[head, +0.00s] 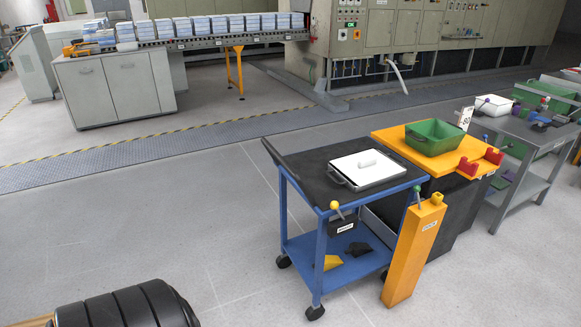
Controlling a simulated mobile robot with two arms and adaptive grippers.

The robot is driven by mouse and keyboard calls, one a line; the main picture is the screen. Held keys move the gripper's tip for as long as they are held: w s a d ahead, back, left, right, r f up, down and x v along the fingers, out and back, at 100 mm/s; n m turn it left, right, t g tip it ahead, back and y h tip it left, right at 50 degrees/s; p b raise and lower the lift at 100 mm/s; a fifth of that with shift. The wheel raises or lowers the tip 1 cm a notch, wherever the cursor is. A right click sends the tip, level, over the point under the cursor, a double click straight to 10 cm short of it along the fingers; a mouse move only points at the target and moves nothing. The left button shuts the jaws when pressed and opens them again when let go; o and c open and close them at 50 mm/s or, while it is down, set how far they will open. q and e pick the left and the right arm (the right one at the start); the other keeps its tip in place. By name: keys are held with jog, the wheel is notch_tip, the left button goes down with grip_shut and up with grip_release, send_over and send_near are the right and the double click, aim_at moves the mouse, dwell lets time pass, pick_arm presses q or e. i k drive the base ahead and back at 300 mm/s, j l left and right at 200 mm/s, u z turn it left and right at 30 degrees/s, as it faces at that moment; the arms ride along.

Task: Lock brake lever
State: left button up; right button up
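A lever with a yellow ball knob (335,205) stands on a black box (342,224) at the front edge of the blue cart (319,240). It tilts slightly to the left. The box has a white label too small to read surely. I cannot tell for certain which lever is the brake lever.
A white lidded tray (378,181) sits on the cart's black top. An orange-topped stand (393,137) with a green bin (434,144) and red blocks is behind the post. A grey table (540,140) stands at right. The floor left of the cart is free.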

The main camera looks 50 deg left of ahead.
aim_at(334, 205)
jog(key=u, duration=1.3)
